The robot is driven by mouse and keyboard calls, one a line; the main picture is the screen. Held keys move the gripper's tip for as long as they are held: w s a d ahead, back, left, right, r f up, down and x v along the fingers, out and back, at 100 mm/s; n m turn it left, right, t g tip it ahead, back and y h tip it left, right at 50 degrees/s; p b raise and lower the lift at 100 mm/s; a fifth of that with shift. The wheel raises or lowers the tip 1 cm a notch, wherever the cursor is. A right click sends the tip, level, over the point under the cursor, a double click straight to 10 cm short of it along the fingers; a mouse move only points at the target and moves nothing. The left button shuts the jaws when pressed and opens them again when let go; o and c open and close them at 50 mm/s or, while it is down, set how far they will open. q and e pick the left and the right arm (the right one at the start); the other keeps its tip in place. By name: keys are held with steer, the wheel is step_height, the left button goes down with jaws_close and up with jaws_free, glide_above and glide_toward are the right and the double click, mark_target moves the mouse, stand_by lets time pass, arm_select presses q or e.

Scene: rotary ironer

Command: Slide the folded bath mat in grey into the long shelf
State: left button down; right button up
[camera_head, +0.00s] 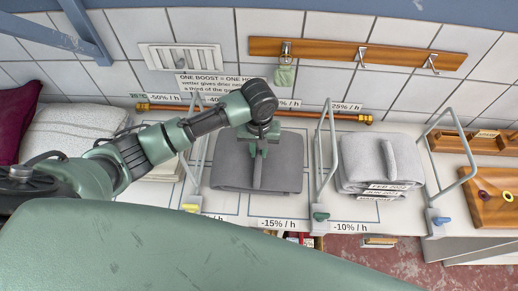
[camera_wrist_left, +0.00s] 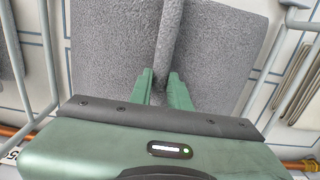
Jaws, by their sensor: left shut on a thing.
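The folded grey bath mat (camera_head: 226,163) lies flat on the long white shelf (camera_head: 338,216), in the bay between two wire dividers. It fills much of the left wrist view (camera_wrist_left: 105,45). A raised grey fold or strap runs along its middle. My left gripper (camera_head: 262,150) is over the mat's back half, pointing down at it. In the left wrist view its green fingers (camera_wrist_left: 160,78) stand on both sides of the raised fold, shut on it. The mat's back edge is partly hidden by my gripper. My right gripper is out of view.
Wire dividers (camera_head: 328,150) flank the mat's bay closely. Lighter grey folded textiles (camera_head: 372,158) fill the bay to the right. White towels (camera_head: 70,135) and a maroon cushion (camera_head: 45,105) are at left. A copper pipe (camera_head: 345,116) runs behind, below a hook rail (camera_head: 330,50).

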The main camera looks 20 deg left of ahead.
arm_select(q)
steer(key=shift+f, duration=0.2)
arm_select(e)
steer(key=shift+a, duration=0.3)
arm_select(q)
steer(key=c, duration=1.3)
jaws_free()
steer(key=shift+o, duration=0.2)
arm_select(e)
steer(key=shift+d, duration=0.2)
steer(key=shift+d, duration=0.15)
